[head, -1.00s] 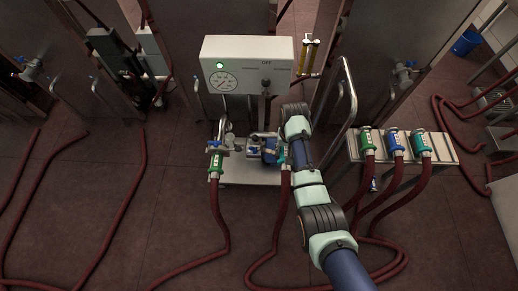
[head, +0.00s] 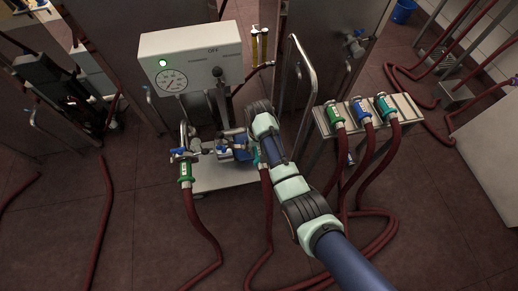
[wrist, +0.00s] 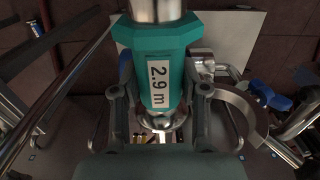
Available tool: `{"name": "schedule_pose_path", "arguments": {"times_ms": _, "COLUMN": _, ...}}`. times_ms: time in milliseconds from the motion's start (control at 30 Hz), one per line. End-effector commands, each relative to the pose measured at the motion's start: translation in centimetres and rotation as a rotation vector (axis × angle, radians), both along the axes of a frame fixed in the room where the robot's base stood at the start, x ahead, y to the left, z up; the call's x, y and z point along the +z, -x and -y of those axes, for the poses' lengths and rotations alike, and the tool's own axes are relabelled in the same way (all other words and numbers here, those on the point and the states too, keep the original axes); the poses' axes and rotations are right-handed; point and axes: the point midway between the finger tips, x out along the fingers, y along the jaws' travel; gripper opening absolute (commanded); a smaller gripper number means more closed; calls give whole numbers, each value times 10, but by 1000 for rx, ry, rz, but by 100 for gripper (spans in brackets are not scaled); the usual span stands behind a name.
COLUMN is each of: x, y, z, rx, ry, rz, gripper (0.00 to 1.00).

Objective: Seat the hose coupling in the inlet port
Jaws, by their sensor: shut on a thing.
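The teal hose coupling (wrist: 170,82), labelled "2.9 m", fills the middle of the wrist view between the two fingers of my gripper (wrist: 160,92), which are shut on its sides. A steel section is at its top and a silver flange (wrist: 163,121) at its lower end. In the head view a sliver of the teal coupling (head: 256,157) shows at the right of the pump, with a dark red hose (head: 266,205) hanging below. My arm hides most of the gripper there. I cannot make out the inlet port or whether the flange touches it.
The pump cart (head: 215,184) carries a control box (head: 190,58) with a lit green lamp. A green coupling (head: 187,172) hangs at the pump's left. A rack (head: 322,123) at right holds green, blue and teal couplings. A bent steel handle (head: 312,75) stands close to my arm. Hoses cross the floor.

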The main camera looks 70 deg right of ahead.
Motion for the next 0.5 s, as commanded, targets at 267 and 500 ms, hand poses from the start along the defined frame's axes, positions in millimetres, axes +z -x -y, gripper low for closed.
{"name": "schedule_pose_path", "arguments": {"times_ms": 267, "x": -31, "y": 0, "z": 0, "rx": 0, "ry": 1, "rz": 1, "gripper": 0}}
{"name": "schedule_pose_path", "arguments": {"times_ms": 500, "x": -40, "y": -1, "z": 1, "rx": 0, "ry": 1, "rz": 1, "gripper": 0}}
